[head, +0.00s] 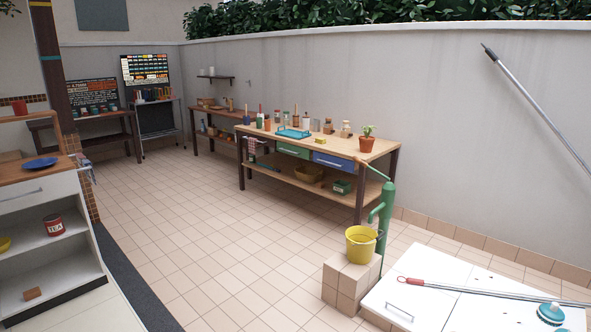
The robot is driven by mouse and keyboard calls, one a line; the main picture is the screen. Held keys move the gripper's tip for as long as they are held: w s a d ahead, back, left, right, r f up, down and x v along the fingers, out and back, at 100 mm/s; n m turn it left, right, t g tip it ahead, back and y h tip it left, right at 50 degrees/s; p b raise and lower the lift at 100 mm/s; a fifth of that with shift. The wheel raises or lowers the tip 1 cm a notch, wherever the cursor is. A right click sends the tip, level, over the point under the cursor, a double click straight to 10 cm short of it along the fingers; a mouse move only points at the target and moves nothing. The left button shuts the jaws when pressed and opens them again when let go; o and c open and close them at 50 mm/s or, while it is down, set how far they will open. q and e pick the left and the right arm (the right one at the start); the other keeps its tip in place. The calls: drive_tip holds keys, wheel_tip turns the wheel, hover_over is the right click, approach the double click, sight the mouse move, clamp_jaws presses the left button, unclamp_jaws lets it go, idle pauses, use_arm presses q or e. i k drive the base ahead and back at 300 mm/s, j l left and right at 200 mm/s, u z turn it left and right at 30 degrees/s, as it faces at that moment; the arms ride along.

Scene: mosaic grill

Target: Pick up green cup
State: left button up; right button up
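I cannot make out a green cup for certain. A small green item (259,122) stands among bottles and jars at the left end of the wooden workbench (330,146), too small to tell whether it is a cup. A green box (342,187) sits on the bench's lower shelf. A red cup (19,107) stands on the upper shelf at the far left. Neither of my grippers is in view.
A yellow bucket (361,245) stands on a tiled block by a green hand pump (384,220). A blue plate (39,163) lies on the left counter. A long pole (480,290) lies over white panels at lower right. The tiled floor (215,235) between is clear.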

sight(259, 121)
drive_tip(key=i+l+u, duration=0.2)
drive_tip(key=i+l, duration=0.15)
drive_tip(key=l, duration=0.25)
drive_tip(key=i+l+u, duration=0.1)
drive_tip(key=l, duration=0.25)
drive_tip(key=i+l+u, duration=0.1)
drive_tip(key=i+l, duration=0.15)
drive_tip(key=i+u, duration=0.25)
drive_tip(key=i, duration=0.2)
drive_tip(key=i+l+u, duration=0.2)
drive_tip(key=i, duration=0.2)
drive_tip(key=i+l+u, duration=0.25)
drive_tip(key=i, duration=0.15)
drive_tip(key=i+j+u, duration=0.15)
drive_tip(key=i, duration=2.25)
drive_tip(key=i+l+z, duration=0.3)
drive_tip(key=i, duration=1)
drive_tip(key=i+j+z, duration=0.3)
drive_tip(key=i, duration=0.95)
